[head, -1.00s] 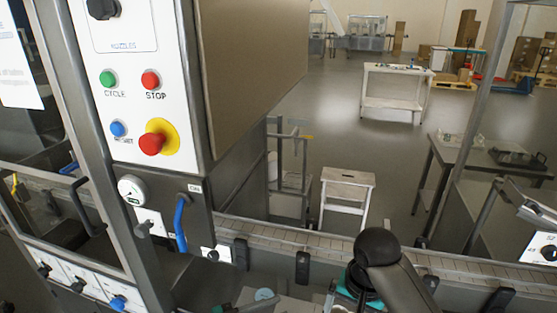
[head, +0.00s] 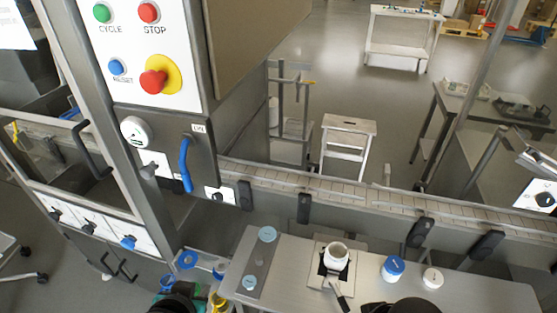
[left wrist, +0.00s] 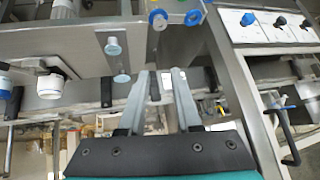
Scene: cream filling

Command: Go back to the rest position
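My left gripper (left wrist: 162,78) shows in the left wrist view with its two grey fingers apart and nothing held between them. In the head view, only dark rounded parts of my arms show at the bottom edge, left of centre and right of centre. My right gripper's fingers are not in view. A white jar (head: 336,254) stands open on a small dark-topped device on the metal table (head: 480,285). A blue-topped jar (head: 393,268) and a white lid or low jar (head: 432,278) stand to its right.
Left of the jar is a grey strip with light-blue round pieces (head: 267,234). Blue and yellow items (head: 218,300) crowd the table's left end. A conveyor (head: 350,195) runs behind. The machine panel with coloured buttons (head: 155,82) rises at left. A white step stool (head: 346,145) stands beyond.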

